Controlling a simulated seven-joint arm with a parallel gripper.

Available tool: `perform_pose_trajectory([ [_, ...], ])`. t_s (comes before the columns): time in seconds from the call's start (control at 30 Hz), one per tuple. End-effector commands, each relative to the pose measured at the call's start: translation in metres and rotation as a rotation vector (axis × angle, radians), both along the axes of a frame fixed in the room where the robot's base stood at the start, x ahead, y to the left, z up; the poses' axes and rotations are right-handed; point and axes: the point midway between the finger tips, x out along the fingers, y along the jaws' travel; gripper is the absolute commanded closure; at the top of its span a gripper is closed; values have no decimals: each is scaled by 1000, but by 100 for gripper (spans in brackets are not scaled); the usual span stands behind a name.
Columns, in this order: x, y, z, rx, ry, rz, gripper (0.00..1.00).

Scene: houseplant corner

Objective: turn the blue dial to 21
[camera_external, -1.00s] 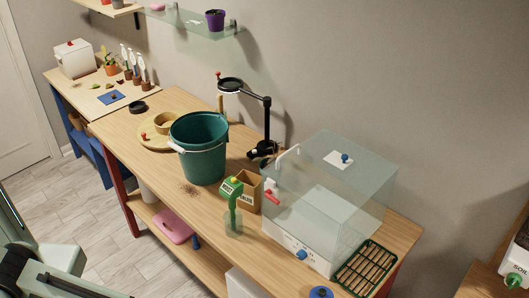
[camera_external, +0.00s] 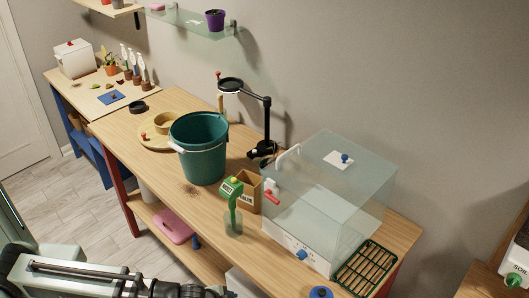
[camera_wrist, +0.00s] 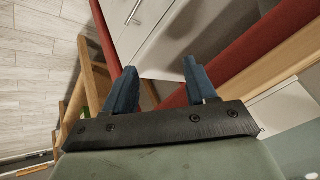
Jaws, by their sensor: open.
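The blue dial (camera_external: 302,254) sits on the white front panel of the clear propagator box (camera_external: 335,195), at the right end of the bench. Its scale marks are too small to read. In the wrist view, my gripper (camera_wrist: 158,85) is open and empty, its two blue fingers apart. It points at a white cabinet (camera_wrist: 150,30) and red bench legs below the bench. The dial does not show in the wrist view. In the external view my arm lies along the bottom edge, left of the dial, and the fingers cannot be made out.
A teal bucket (camera_external: 204,160) stands to the left. A green rack (camera_external: 364,268) and a blue round thing (camera_external: 321,293) lie near the right front edge.

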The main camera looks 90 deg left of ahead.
Motion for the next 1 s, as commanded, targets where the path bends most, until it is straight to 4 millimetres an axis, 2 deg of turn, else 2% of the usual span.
perform_pose_trajectory([
  [0.03,9,4,18,14,-52,23,44],
  [0.2,35,20,74,48,-255,127,44],
  [0.3,46,27,94,51,-367,191,44],
  [0.53,65,37,123,-5,-618,327,44],
  [0.7,76,37,141,-134,-813,431,44],
  [1.0,83,32,148,-379,-969,595,44],
])
